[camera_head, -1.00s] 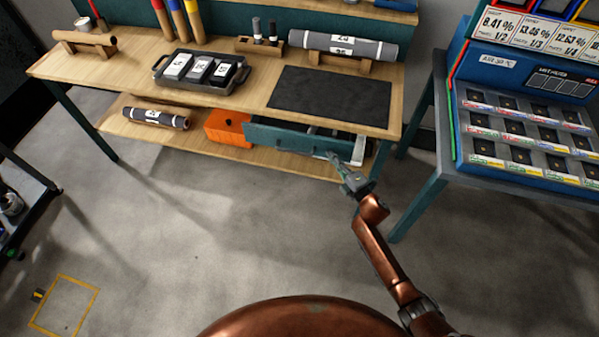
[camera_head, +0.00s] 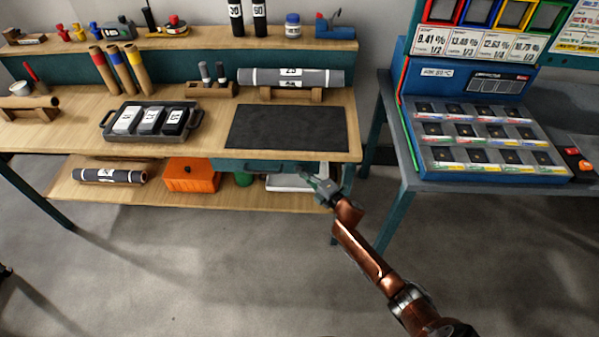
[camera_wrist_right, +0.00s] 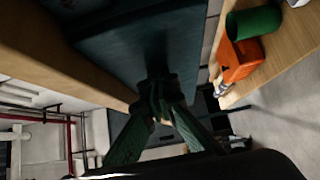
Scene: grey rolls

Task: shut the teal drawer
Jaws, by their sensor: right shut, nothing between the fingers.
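The teal drawer (camera_head: 255,167) sits under the right half of the wooden workbench. Its front lies close under the bench top's front edge, and no drawer interior shows. My right gripper (camera_head: 308,179) is at the right end of the drawer front, shut and empty. In the right wrist view, the shut fingertips (camera_wrist_right: 160,88) are at the teal surface (camera_wrist_right: 140,45), seemingly against it; exact contact is hard to tell. My left gripper is not in view.
The lower shelf holds a grey roll (camera_head: 110,176), an orange box (camera_head: 192,175) and a green cylinder (camera_head: 243,179). A black mat (camera_head: 286,127) and a tray (camera_head: 107,122) lie on the bench. A side table (camera_head: 408,182) stands right. Floor in front is clear.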

